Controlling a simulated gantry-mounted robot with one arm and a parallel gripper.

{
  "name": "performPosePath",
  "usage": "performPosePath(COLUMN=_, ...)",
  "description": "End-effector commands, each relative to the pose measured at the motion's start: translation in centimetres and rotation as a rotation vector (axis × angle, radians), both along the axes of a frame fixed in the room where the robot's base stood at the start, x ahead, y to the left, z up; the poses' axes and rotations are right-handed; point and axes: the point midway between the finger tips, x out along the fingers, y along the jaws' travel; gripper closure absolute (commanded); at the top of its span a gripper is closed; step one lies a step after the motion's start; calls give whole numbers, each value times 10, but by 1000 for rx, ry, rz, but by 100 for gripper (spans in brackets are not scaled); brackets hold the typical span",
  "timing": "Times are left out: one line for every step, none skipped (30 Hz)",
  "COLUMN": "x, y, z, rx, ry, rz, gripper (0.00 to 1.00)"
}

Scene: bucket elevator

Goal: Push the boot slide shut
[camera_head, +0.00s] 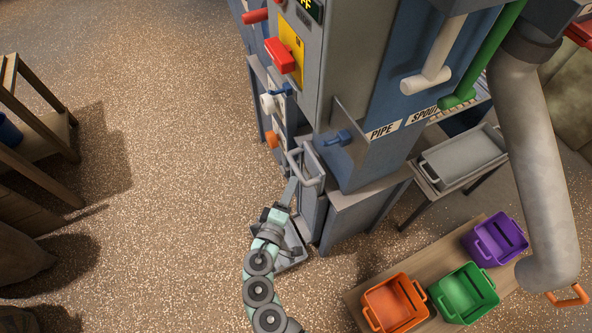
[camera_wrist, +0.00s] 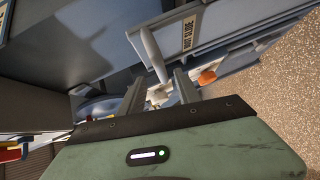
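The boot slide (camera_wrist: 196,40) is a grey plate with a "BOOT SLIDE" label at the top of the wrist view. A pale bar handle (camera_wrist: 148,48) stands on it. In the head view a grey loop handle (camera_head: 305,169) shows low on the machine's front. How far the slide stands out is unclear. My gripper (camera_wrist: 159,76) is open, with two grey fingers apart and nothing seen held between them. The handle's lower end shows just beyond and between the fingertips; contact cannot be told. In the head view my gripper (camera_head: 289,192) is just below the loop handle.
The blue-grey machine housing (camera_head: 375,165) rises beside my gripper. An orange knob (camera_head: 272,139) and a blue handle (camera_head: 339,137) are nearby. Orange (camera_head: 395,303), green (camera_head: 464,293) and purple (camera_head: 495,239) bins stand at lower right.

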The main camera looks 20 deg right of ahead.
Motion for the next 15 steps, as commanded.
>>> performPosePath(x=7, y=-9, z=-3, rx=-1, ry=0, rz=-7, gripper=60)
performPosePath(x=12, y=-13, z=-3, rx=-1, ry=-2, rz=-6, gripper=60)
performPosePath(x=18, y=-18, z=-4, rx=0, ry=-2, rz=-4, gripper=60)
performPosePath(x=23, y=-21, z=-5, rx=2, ry=-2, rz=-3, gripper=60)
performPosePath(x=27, y=-24, z=-6, rx=2, ry=-2, rz=-4, gripper=60)
performPosePath(x=32, y=-29, z=-7, rx=1, ry=-1, rz=-5, gripper=60)
performPosePath(x=35, y=-33, z=-8, rx=1, ry=0, rz=-5, gripper=60)
performPosePath(x=38, y=-36, z=-9, rx=1, ry=1, rz=-5, gripper=60)
performPosePath(x=42, y=-38, z=-10, rx=1, ry=0, rz=-2, gripper=60)
performPosePath(x=45, y=-40, z=-10, rx=1, ry=0, rz=0, gripper=60)
performPosePath(x=47, y=-41, z=-10, rx=2, ry=-1, rz=1, gripper=60)
performPosePath(x=50, y=-44, z=-10, rx=3, ry=-1, rz=1, gripper=60)
performPosePath(x=52, y=-45, z=-10, rx=3, ry=-1, rz=1, gripper=60)
performPosePath(x=53, y=-46, z=-10, rx=3, ry=-1, rz=0, gripper=60)
performPosePath(x=54, y=-47, z=-11, rx=3, ry=-1, rz=0, gripper=60)
